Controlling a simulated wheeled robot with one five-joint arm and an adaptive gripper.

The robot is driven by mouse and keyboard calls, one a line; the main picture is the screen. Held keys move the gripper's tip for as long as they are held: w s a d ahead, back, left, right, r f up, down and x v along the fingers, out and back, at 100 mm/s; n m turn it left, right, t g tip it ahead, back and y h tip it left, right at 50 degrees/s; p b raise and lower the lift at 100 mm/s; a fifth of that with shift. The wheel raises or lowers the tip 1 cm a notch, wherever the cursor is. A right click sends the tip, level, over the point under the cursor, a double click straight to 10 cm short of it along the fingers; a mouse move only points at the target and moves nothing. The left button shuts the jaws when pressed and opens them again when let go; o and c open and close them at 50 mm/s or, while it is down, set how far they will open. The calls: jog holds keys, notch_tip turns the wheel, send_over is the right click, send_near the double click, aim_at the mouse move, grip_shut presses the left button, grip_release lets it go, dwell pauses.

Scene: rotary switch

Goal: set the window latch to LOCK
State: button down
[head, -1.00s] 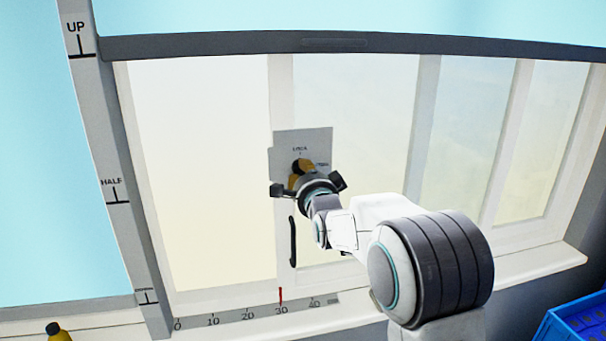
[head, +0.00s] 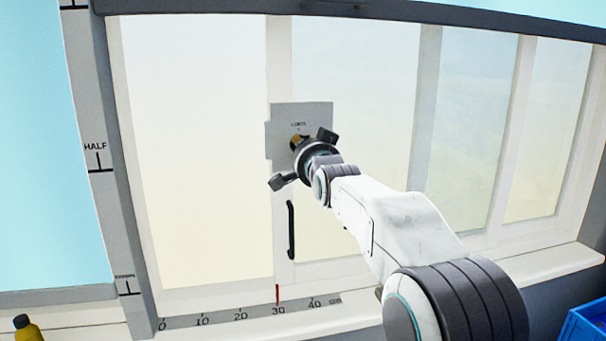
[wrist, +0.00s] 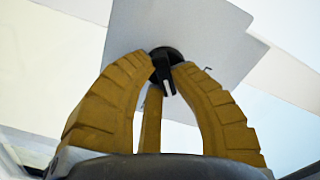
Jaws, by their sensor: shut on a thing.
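The window latch is a round black knob with a pale pointer, seen in the wrist view (wrist: 162,57). It sits on a grey plate (wrist: 205,35) on the window frame, which also shows in the head view (head: 283,115). A small label that seems to read LOCK is at the plate's top. My gripper (wrist: 164,70) is shut on the knob, its yellow fingers on either side of it. In the head view my gripper (head: 297,141) covers the knob and the lower right of the plate, so the pointer's setting against the labels cannot be told there.
A black vertical handle (head: 291,230) is below the plate, close to my arm. A ruler scale (head: 240,314) with a red mark runs along the sill. A blue crate (head: 585,330) is at lower right and a yellow bottle (head: 27,329) at lower left.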

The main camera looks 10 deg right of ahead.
jog(key=n+b, duration=0.1)
jog(key=n, duration=0.2)
jog(key=n+b, duration=0.1)
jog(key=n, duration=0.2)
jog(key=n+b, duration=0.2)
jog(key=n, duration=0.2)
jog(key=shift+r, duration=0.3)
jog(key=shift+n, duration=0.3)
jog(key=c, duration=1.1)
grip_release()
jog(key=shift+f, duration=0.1)
jog(key=shift+o, duration=0.2)
jog(key=s, duration=1.2)
jog(key=shift+f, duration=0.1)
